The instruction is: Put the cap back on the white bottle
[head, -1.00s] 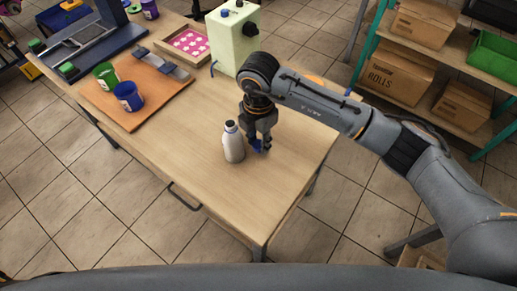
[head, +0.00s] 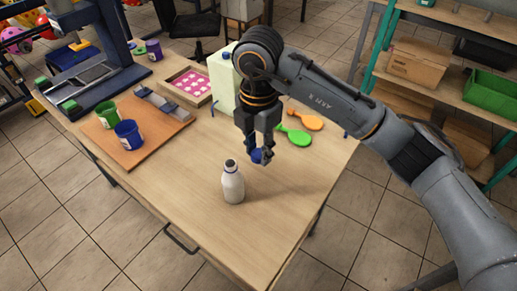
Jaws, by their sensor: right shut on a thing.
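The white bottle (head: 233,184) stands upright on the wooden table, with a dark neck and no cap on it. My right gripper (head: 261,155) is shut on the blue cap (head: 256,156), holding it above the table, behind and to the right of the bottle's top. The cap and the bottle are apart. The gripper's fingers hide part of the cap. My left gripper is not in view.
A green paddle (head: 293,135) and an orange paddle (head: 305,119) lie behind the gripper. A pale green machine (head: 222,84) stands at the back. A brown board (head: 133,134) carries a green cup (head: 107,113) and a blue cup (head: 128,134). The table's front (head: 215,232) is clear.

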